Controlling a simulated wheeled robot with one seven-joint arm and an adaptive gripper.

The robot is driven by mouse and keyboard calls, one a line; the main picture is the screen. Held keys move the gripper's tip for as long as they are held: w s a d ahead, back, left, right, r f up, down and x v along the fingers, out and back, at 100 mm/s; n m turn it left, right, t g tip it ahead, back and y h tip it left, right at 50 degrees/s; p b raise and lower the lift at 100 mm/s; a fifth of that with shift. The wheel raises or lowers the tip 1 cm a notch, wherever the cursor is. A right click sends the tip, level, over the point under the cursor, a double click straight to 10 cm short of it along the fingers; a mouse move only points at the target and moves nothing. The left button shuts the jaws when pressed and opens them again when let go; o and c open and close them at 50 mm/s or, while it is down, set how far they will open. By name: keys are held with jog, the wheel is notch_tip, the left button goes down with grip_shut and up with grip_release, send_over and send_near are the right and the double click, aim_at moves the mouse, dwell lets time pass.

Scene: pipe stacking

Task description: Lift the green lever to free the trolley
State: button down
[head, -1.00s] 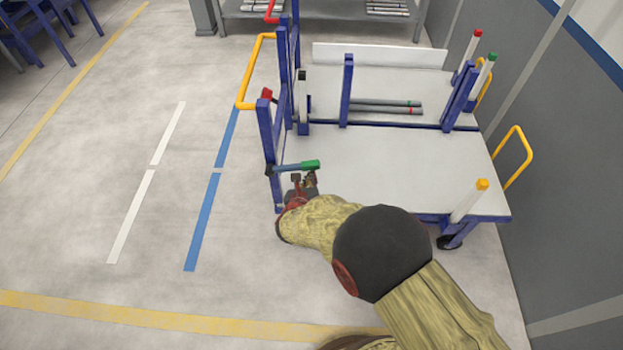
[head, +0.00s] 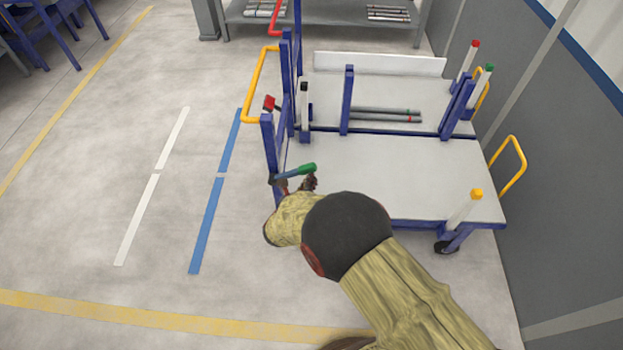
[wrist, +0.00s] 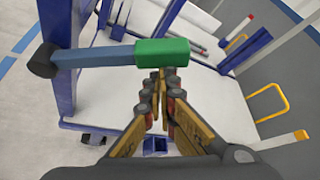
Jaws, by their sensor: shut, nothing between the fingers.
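The green lever (head: 299,170) has a green grip on a blue bar and is fixed by a dark pivot to the blue post at the left end of the near trolley (head: 400,165). In the head view it tilts up to the right. In the wrist view its green grip (wrist: 162,52) crosses the top middle. My gripper (head: 310,183) is just below the grip, and the arm hides part of it. In the wrist view my gripper (wrist: 160,76) is shut and empty, with its fingertips at the grip's lower edge. I cannot tell for sure whether they touch.
A second trolley behind carries grey pipes (head: 385,115) with green and red marks. Yellow handles (head: 507,168) stand at the right, near the grey wall. A yellow-capped post (head: 468,210) stands at the near trolley's right front. The floor at left is clear.

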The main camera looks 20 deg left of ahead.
jog(key=a+r+n+p, duration=0.1)
jog(key=a+r+n+t+h+p, duration=0.1)
jog(key=r+p, duration=0.1)
jog(key=s+a+r+n+h+p, duration=0.1)
jog(key=r+p, duration=0.1)
jog(key=shift+a+r+n, duration=0.2)
jog(key=shift+a+n, duration=0.05)
jog(key=shift+n, duration=0.05)
jog(key=shift+s+a+r+n+t+h+p, duration=0.15)
jog(key=shift+a+r+n+t+h+p, duration=0.15)
jog(key=shift+a+r+p, duration=0.35)
jog(key=shift+s+a+r+n+t+h+p, duration=0.1)
jog(key=shift+a+r+n+t+h+p, duration=0.2)
jog(key=shift+a, duration=0.45)
jog(key=shift+r, duration=0.1)
jog(key=p, duration=0.2)
send_near(298, 170)
notch_tip(298, 170, up, 3)
jog(key=w+d, duration=0.1)
jog(key=d, duration=0.1)
jog(key=shift+v, duration=1.2)
jog(key=shift+r, duration=0.1)
